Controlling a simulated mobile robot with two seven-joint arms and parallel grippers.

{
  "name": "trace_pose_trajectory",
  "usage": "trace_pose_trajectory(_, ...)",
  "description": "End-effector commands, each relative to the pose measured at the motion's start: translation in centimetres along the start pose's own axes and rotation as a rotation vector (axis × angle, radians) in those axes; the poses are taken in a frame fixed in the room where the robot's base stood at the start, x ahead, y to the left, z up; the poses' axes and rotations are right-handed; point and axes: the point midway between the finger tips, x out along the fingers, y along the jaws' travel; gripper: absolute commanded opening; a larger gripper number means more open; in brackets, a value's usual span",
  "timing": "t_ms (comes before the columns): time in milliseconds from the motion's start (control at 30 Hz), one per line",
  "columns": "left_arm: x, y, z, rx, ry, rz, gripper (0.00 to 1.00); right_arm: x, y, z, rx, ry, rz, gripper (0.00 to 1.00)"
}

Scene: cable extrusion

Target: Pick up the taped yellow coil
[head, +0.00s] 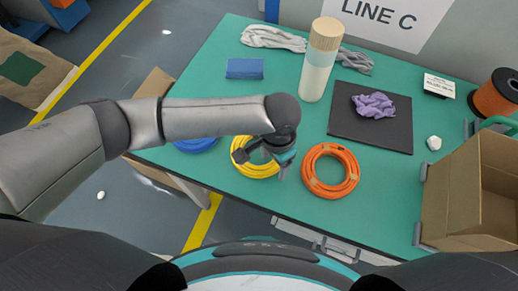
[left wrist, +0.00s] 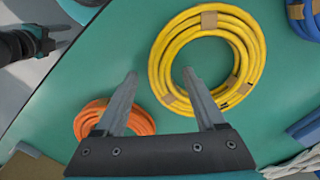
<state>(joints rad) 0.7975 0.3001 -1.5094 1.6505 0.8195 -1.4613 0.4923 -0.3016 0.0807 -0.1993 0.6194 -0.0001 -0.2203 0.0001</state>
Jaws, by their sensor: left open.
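The yellow coil (head: 258,171) lies flat on the green table near its front edge, partly hidden in the head view by my left gripper (head: 263,164). The left wrist view shows the coil (left wrist: 253,55) as a full ring with brown tape patches. My left gripper (left wrist: 160,73) is open and empty above the table. I cannot tell the exact height. My right gripper (left wrist: 62,36) shows at the upper left of the wrist view, fingers apart and empty.
An orange coil (head: 330,188) lies right of the yellow one, a blue coil (head: 196,146) left. A cardboard box (head: 455,197) stands right.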

Motion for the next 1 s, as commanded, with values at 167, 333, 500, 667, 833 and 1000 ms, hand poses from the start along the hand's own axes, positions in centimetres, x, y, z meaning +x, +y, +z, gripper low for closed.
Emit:
trace_pose_trajectory(167, -0.04, 0.02, 0.01, 0.0, 0.0, 0.0, 0.57, -0.02, 0.0, -0.11, -0.001, 0.002, 0.0, 0.5)
trace_pose_trajectory(333, -0.04, 0.02, 0.02, 0.0, -0.001, 0.0, 0.38, -0.01, -0.01, -0.15, -0.001, 0.003, 0.0, 0.5)
trace_pose_trajectory(500, -0.04, 0.02, 0.03, 0.0, -0.001, 0.0, 0.19, -0.01, -0.02, -0.18, -0.001, 0.003, 0.0, 0.5)
trace_pose_trajectory(667, -0.04, 0.02, 0.03, 0.0, -0.001, 0.001, 0.01, -0.01, -0.03, -0.2, -0.001, 0.003, 0.0, 0.5)
trace_pose_trajectory(833, -0.04, 0.02, 0.04, 0.0, -0.001, 0.001, 0.0, -0.01, -0.03, -0.21, -0.001, 0.003, -0.001, 0.5)
trace_pose_trajectory(1000, -0.07, 0.01, 0.01, 0.0, -0.001, 0.0, 0.0, -0.01, -0.04, -0.23, -0.001, 0.004, -0.001, 0.5)
